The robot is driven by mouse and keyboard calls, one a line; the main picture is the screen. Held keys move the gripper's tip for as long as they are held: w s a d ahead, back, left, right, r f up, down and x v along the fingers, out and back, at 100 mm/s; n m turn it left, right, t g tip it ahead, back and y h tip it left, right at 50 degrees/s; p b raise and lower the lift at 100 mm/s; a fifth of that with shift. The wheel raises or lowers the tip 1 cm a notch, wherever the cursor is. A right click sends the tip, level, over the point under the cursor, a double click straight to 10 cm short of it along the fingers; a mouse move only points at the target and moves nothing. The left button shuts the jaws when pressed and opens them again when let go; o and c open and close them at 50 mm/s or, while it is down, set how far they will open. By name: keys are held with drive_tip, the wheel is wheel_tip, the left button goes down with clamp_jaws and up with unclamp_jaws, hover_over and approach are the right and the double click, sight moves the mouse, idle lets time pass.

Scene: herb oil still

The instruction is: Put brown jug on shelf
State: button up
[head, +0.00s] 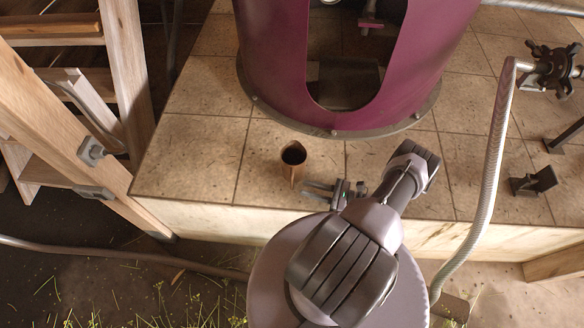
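The brown jug (293,164) stands upright on the tiled platform (195,150), near its front edge and in front of the purple still. Its dark open mouth faces up. My gripper (309,190) is just below and right of the jug in the picture, low over the platform edge. Its two dark fingers look spread, with nothing seen between them. The jug appears outside the fingers; I cannot tell whether they touch it. No clear shelf shows; a wooden frame (50,100) with boards stands at the left, and I cannot tell whether it is the shelf.
The purple still (275,55) with a cut-out opening stands behind the jug. A ribbed hose (497,150) runs down at the right, below a dark valve wheel (553,70). Dark metal brackets (533,181) sit on the right tiles. Tiles left of the jug are clear.

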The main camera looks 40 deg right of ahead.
sight(293, 170)
drive_tip(key=b+x, duration=0.1)
drive_tip(key=x, duration=0.8)
drive_tip(key=shift+w+a+f, duration=0.1)
drive_tip(key=shift+a+f, duration=0.05)
drive_tip(key=shift+a, duration=0.1)
clamp_jaws()
idle(0.9)
